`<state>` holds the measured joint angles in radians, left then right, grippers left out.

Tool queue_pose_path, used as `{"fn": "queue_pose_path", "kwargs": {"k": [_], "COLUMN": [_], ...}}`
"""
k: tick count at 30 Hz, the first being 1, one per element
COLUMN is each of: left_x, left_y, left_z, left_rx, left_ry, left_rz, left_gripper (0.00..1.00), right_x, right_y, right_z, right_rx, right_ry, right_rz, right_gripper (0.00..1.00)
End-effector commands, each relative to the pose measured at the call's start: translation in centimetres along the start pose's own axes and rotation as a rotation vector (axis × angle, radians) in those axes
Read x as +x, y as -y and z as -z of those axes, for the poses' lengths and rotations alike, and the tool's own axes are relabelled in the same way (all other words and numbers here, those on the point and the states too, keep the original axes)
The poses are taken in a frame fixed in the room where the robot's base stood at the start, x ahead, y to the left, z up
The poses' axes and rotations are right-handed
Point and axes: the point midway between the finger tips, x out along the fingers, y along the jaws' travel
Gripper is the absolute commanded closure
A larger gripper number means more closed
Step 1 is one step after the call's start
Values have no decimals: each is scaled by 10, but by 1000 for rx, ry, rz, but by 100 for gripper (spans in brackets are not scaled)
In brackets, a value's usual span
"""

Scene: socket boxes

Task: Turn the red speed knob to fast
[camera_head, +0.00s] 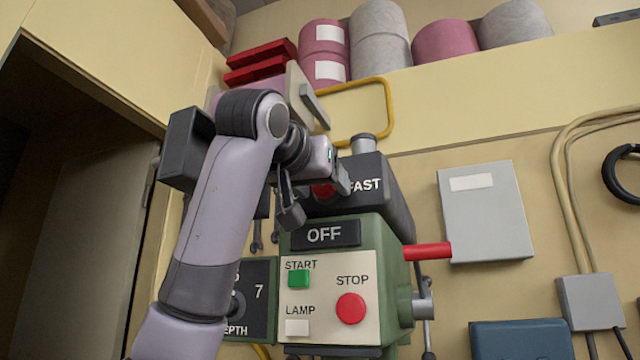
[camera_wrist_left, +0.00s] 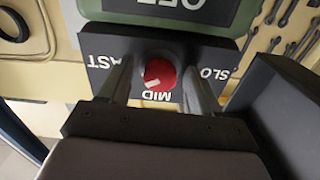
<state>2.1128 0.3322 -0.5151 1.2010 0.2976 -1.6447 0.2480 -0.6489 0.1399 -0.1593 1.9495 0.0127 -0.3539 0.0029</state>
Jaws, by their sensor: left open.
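The red speed knob (camera_wrist_left: 159,73) sits on the dark speed panel (camera_wrist_left: 107,62), which appears upside down in the left wrist view. A white mark shows on the knob's lower left side in that view, near the MID label; its exact setting is unclear. FAST is on the left there and SLOW, cut short, on the right. My left gripper (camera_wrist_left: 157,80) is open, with one finger on each side of the knob; I cannot tell whether they touch it. In the head view the knob (camera_head: 323,190) is partly hidden by the left gripper (camera_head: 317,196). My right gripper is out of view.
Below the speed panel is a green control box (camera_head: 388,260) with an OFF display, green START button (camera_head: 299,278), red STOP button (camera_head: 351,308) and white LAMP button (camera_head: 297,327). A red lever (camera_head: 428,251) sticks out right. A grey box (camera_head: 485,210) hangs on the wall.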

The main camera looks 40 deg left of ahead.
Motion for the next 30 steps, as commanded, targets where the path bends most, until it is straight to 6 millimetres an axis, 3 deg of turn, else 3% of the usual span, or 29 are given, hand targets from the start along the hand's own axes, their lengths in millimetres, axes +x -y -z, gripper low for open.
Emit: {"fn": "queue_pose_path", "kwargs": {"k": [5,16,30], "left_x": [-10,-65,-72], "left_y": [0,0,0], "left_z": [-1,-1,0], "left_rx": [-1,0,0], "left_ry": [-4,-3,0], "left_rz": [0,-1,0], "left_gripper": [37,37,37], "right_x": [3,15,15], "right_y": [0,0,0], "right_z": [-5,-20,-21], "right_rx": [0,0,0], "right_ry": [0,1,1], "right_rz": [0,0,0], "right_gripper": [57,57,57]}}
